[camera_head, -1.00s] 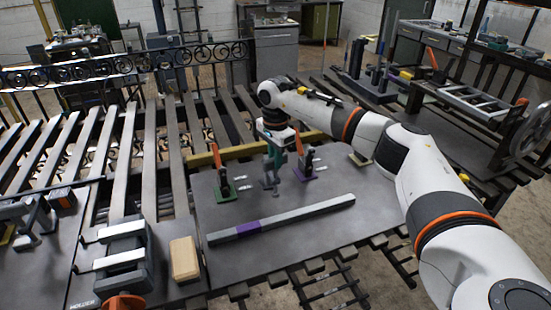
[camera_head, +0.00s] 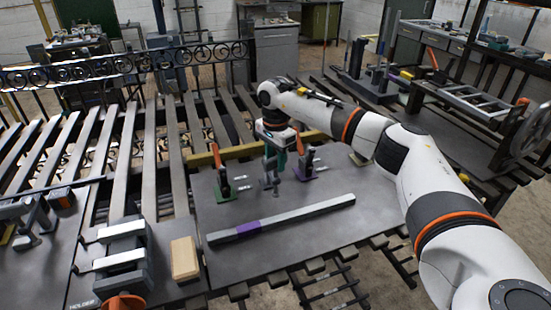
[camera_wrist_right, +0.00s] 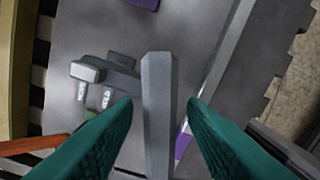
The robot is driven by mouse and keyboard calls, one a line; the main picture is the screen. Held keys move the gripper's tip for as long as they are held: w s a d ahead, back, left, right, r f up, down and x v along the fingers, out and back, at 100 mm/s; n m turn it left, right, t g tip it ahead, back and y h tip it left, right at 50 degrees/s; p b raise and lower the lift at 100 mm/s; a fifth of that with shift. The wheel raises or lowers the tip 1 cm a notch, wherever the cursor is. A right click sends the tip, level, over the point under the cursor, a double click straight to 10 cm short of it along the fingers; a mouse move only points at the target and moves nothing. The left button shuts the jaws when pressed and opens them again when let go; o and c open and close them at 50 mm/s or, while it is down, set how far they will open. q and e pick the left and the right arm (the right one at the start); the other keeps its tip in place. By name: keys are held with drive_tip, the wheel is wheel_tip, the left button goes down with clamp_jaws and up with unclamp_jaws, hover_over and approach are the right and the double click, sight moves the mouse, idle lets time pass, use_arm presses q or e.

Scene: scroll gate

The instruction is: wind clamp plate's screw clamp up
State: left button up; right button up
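A small grey screw clamp (camera_head: 269,183) stands on the dark grey plate (camera_head: 330,232), between two orange-handled clamps. My right gripper (camera_head: 274,157) is just above and around its top, pointing down. In the right wrist view, the two green fingers (camera_wrist_right: 160,102) are apart, with a grey bar (camera_wrist_right: 159,110) between them. Gaps show on both sides of the bar at the fingertips. I take this bar as part of the screw clamp; its lower end is hidden. My left gripper is not in view.
A green-based clamp (camera_head: 223,183) is left of the right gripper, and a purple-based clamp (camera_head: 305,165) is close on its right. A long grey bar with a purple band (camera_head: 285,219) lies in front. A wooden block (camera_head: 184,258) and a grey vise (camera_head: 122,250) are at front left.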

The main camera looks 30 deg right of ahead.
sight(275, 157)
wheel_tip(275, 157, up, 12)
drive_tip(key=b, duration=0.1)
drive_tip(key=shift+b, duration=0.4)
